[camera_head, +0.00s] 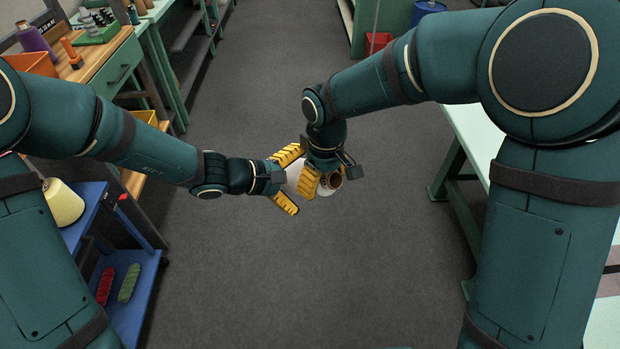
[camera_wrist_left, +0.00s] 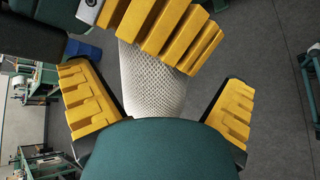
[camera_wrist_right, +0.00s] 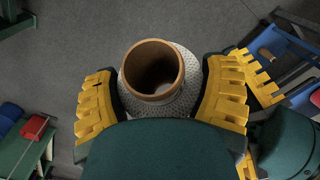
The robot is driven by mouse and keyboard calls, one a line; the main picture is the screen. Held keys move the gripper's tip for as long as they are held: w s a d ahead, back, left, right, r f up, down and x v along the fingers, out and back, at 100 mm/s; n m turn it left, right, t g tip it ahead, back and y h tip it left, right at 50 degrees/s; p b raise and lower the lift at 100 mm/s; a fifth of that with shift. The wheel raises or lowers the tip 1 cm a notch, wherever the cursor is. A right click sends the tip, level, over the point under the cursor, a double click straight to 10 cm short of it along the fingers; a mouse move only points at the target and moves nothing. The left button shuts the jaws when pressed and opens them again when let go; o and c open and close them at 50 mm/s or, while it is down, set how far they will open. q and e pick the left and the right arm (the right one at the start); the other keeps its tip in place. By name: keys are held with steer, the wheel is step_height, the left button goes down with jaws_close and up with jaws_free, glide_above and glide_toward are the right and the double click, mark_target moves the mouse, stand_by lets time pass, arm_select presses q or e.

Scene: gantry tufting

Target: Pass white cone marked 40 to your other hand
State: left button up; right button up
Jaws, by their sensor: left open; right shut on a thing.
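The white cone (camera_head: 296,174) is in mid-air between my two hands, over the aisle. No 40 mark can be read.
A blue cart (camera_head: 130,290) at lower left holds a pale yellow cone (camera_head: 63,203) and red and green skeins. A wooden-topped workbench (camera_head: 110,52) stands at upper left. A green-legged table (camera_head: 480,140) is on the right. The grey floor between is clear.

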arm_select(q)
steer(key=shift+x, duration=1.8)
steer(key=shift+c, duration=0.3)
steer(key=c, duration=1)
steer(key=shift+c, duration=0.2)
arm_select(e)
steer(key=o, duration=1.2)
